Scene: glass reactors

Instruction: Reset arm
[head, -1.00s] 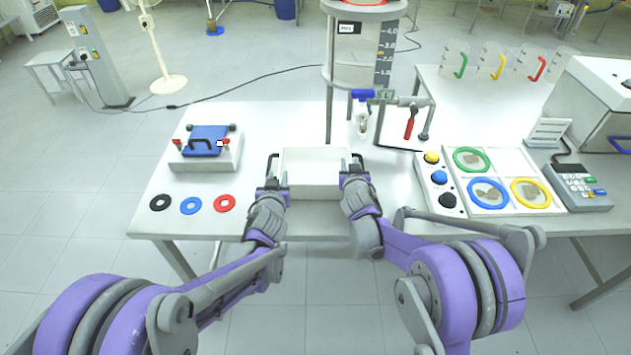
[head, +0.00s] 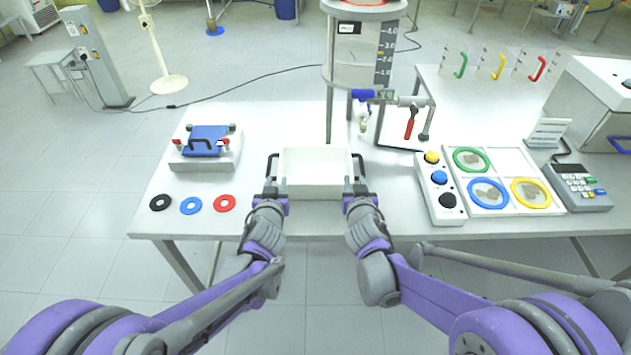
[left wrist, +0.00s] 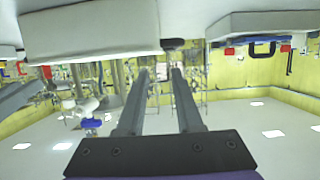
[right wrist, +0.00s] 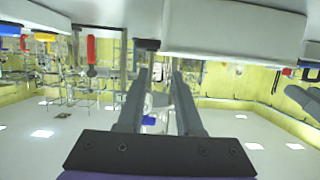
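A white tray (head: 317,192) with a black handle on each side sits near the table's front edge. My left gripper (head: 271,188) is just in front of the tray's left handle. My right gripper (head: 355,187) is just in front of the right handle. In the left wrist view the two fingers (left wrist: 160,72) are apart with nothing between them, and the white box-like tray wall (left wrist: 90,32) shows beyond. In the right wrist view the fingers (right wrist: 160,74) are also apart and empty, with the tray wall (right wrist: 235,30) beyond.
Black, blue and red rings (head: 191,205) lie at the left front. A blue-topped device (head: 205,145) stands behind them. A button box (head: 438,190) and a ring panel (head: 490,190) are at the right. A glass reactor (head: 362,60) rises behind the tray.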

